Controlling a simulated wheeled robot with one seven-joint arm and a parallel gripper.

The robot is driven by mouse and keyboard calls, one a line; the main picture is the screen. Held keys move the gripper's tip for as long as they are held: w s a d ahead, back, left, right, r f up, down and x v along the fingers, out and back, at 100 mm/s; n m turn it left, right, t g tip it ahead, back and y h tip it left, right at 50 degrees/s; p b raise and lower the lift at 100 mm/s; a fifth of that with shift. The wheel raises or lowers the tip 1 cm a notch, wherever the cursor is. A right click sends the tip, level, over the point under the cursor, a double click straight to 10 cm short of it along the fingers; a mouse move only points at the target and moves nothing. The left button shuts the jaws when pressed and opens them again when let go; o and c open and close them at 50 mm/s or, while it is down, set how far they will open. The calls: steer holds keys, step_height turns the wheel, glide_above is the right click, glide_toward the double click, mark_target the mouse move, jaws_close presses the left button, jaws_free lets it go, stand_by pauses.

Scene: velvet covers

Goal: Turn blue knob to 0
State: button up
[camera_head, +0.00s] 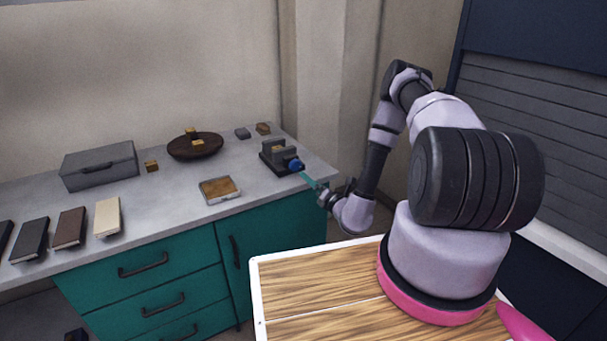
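The blue knob (295,165) is on the right-facing side of a small dark device (279,152) at the right end of the counter. The knob is small here, and I cannot read its setting or any marks. My gripper (304,177) reaches in from the right with its narrow teal end just below and right of the knob. It looks very close to the knob, but I cannot tell whether it touches. The gap between the fingers is too small to make out.
The grey counter (160,205) tops teal drawers. It holds a grey box (99,166), a dark round bowl (195,147), a shallow tray (219,196), several books and small blocks. My arm comes over the counter's right edge. The counter's middle front is mostly clear.

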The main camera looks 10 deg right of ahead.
mark_target(296, 166)
steer(key=w+a+m, duration=0.1)
steer(key=w+m, duration=0.2)
steer(key=m, duration=0.3)
steer(key=w+a+m, duration=0.1)
steer(key=w+m, duration=0.3)
steer(key=m, duration=0.2)
steer(key=w+a+m, duration=0.1)
steer(key=w+m, duration=0.2)
steer(key=m, duration=0.3)
steer(key=shift+w+a+r+m, duration=0.25)
steer(key=shift+r+m, duration=0.05)
steer(key=shift+m, duration=0.1)
steer(key=c, duration=1.4)
steer(key=shift+o, duration=0.2)
